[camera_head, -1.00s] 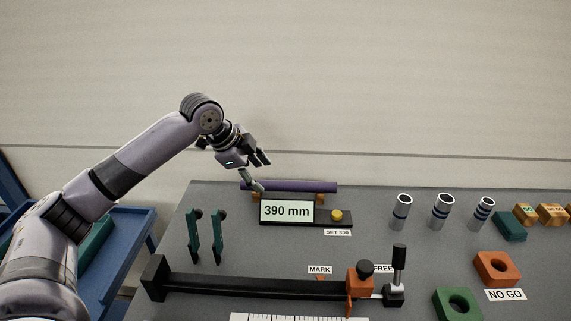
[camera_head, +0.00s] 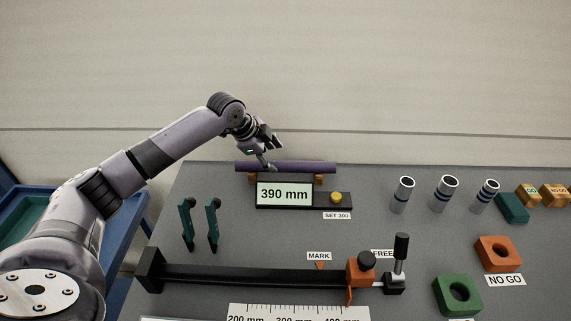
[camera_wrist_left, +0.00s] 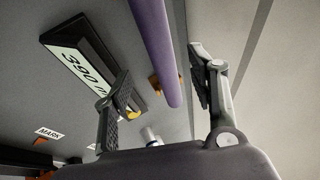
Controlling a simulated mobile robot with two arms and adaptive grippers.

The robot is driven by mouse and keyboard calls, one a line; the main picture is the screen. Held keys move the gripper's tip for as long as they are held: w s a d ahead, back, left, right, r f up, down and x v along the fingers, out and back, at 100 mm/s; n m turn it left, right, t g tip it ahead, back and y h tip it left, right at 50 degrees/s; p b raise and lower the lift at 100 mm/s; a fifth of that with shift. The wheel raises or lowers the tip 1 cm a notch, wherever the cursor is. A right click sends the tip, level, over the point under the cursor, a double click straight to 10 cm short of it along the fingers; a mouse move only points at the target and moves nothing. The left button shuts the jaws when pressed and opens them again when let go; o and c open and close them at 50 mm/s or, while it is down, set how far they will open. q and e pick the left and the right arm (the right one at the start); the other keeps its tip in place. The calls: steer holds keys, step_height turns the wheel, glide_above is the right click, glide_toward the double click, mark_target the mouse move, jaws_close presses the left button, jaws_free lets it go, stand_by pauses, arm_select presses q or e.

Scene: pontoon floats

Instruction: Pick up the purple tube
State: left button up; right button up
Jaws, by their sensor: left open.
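The purple tube (camera_head: 305,168) lies level on small orange-brown supports at the back of the grey table, behind the 390 mm display (camera_head: 284,194). In the left wrist view the tube (camera_wrist_left: 156,45) runs from the top edge down between my two open fingers, apart from both. My left gripper (camera_head: 271,156) is open at the tube's left half, with one fingertip in front of the tube in the head view. In the left wrist view my left gripper (camera_wrist_left: 160,90) has a finger on each side of the tube's line. My right gripper is not in view.
The display base carries a yellow button (camera_head: 336,198). Two green upright pieces (camera_head: 199,223) stand at left. A black rail with an orange slider (camera_head: 360,268) lies in front. Several metal cylinders (camera_head: 446,194) and coloured blocks (camera_head: 498,253) stand at right. A wall is behind the table.

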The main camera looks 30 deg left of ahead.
mark_target(280, 164)
arm_select(q)
steer(key=shift+w+d+f, duration=0.15)
steer(key=shift+w+f, duration=0.25)
steer(key=shift+f, duration=0.2)
steer(key=shift+w+d+f+p, duration=0.1)
steer(key=shift+w+f+p, duration=0.15)
steer(key=shift+f+p, duration=0.25)
steer(key=p+x, duration=0.1)
steer(key=x, duration=0.2)
steer(key=shift+w+f, duration=0.15)
steer(key=shift+f, duration=0.1)
steer(key=shift+w+f, duration=0.15)
steer(key=shift+f, duration=0.15)
steer(key=c, duration=0.8)
jaws_close()
steer(key=shift+r, duration=0.1)
